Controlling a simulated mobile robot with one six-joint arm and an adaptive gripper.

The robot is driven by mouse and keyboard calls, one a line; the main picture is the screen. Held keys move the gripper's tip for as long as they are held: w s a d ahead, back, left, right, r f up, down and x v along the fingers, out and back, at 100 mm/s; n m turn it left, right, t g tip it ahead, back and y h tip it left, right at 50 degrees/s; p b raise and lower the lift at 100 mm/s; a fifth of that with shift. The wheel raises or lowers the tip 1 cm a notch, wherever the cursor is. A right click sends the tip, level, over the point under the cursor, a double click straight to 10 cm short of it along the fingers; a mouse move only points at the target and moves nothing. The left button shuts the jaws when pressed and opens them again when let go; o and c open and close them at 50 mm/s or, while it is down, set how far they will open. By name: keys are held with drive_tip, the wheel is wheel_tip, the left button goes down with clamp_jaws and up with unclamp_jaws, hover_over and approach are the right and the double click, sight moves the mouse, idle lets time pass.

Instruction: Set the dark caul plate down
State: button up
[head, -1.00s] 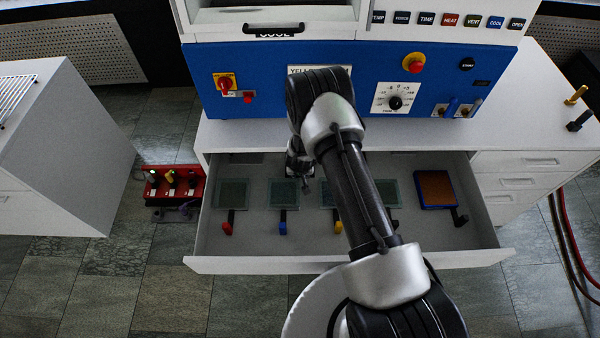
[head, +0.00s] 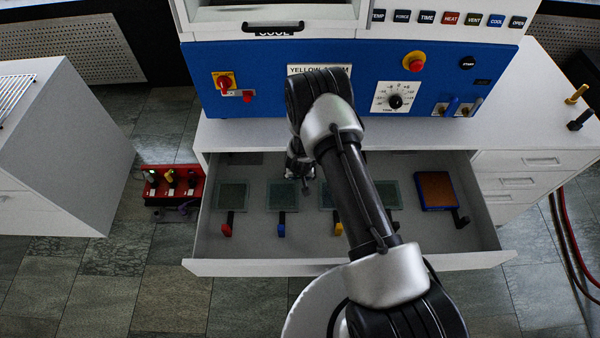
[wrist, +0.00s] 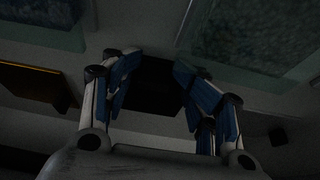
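In the head view my gripper (head: 307,184) is over the open drawer, between the blue-handled and yellow-handled plates, partly behind my arm. In the wrist view my gripper (wrist: 159,66) has its blue-padded fingertips apart. A dark rectangular patch (wrist: 152,88) shows between and beyond the fingers; I cannot tell whether it is an object or shadow. A greenish plate with a dark handle (head: 394,194) lies in the drawer, partly hidden by my arm. An orange-brown plate (head: 435,188) with a blue edge and a dark handle (head: 460,218) lies at the right.
The drawer (head: 260,266) also holds plates with a red handle (head: 227,230), blue handle (head: 281,230) and yellow handle (head: 338,228). The blue press panel (head: 270,110) stands behind. A red rack (head: 173,182) is on the floor at left.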

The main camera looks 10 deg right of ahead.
drive_tip(key=shift+s+a+f, duration=0.1)
drive_tip(key=shift+s, duration=0.2)
drive_tip(key=shift+r+p, duration=0.3)
drive_tip(key=shift+p, duration=0.1)
drive_tip(key=s+a+r+y+p, duration=0.1)
drive_tip(key=s+r, duration=0.2)
drive_tip(key=r, duration=1.1)
drive_tip(key=s+a+r+n+p, duration=0.1)
drive_tip(key=s+r, duration=0.2)
drive_tip(key=r, duration=1)
drive_tip(key=s+a+r+y+p, duration=0.1)
drive_tip(key=s+r+p, duration=0.15)
drive_tip(key=r, duration=1.15)
drive_tip(key=s+d+r, duration=0.1)
drive_tip(key=s+r, duration=0.3)
drive_tip(key=s, duration=0.4)
drive_tip(key=s+d+r, duration=0.2)
drive_tip(key=s+r, duration=0.3)
drive_tip(key=s, duration=0.3)
drive_tip(key=s+d+r+n+h, duration=0.1)
drive_tip(key=s+r, duration=0.3)
drive_tip(key=s, duration=0.5)
drive_tip(key=shift+d+r+b, duration=0.15)
drive_tip(key=shift+d+b, duration=0.1)
drive_tip(key=shift+b, duration=0.15)
